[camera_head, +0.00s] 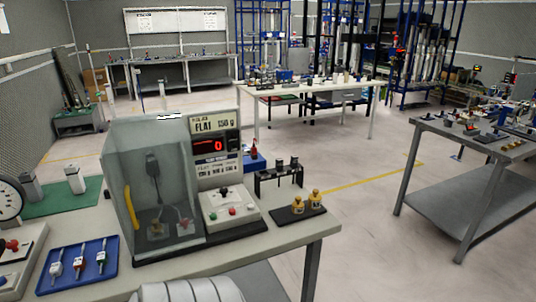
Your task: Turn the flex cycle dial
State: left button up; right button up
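A tester machine (190,122) stands on the near bench, with a clear-walled chamber (120,205) on its left side. Its upright panel has signs reading "FLAT" and "150 g" and a display (211,146) lit with a red 0. A sloped light control box (228,206) sits at its front right. The box carries a small dark knob (223,191) near its top, with red and green controls below. No label on the knob is legible, so I cannot tell if it is the flex cycle dial.
A blue tray (75,281) with several small tools lies left of the machine. A black rack (280,180) and a dark tray (297,213) with two yellow pieces stand right. A round gauge (9,202) is at far left. Floor beyond the bench is open.

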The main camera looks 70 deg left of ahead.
aim_at(223, 190)
jog(key=i+j+u, duration=0.15)
jog(key=u, duration=0.35)
jog(key=i+u, duration=0.35)
jog(key=u, duration=1.65)
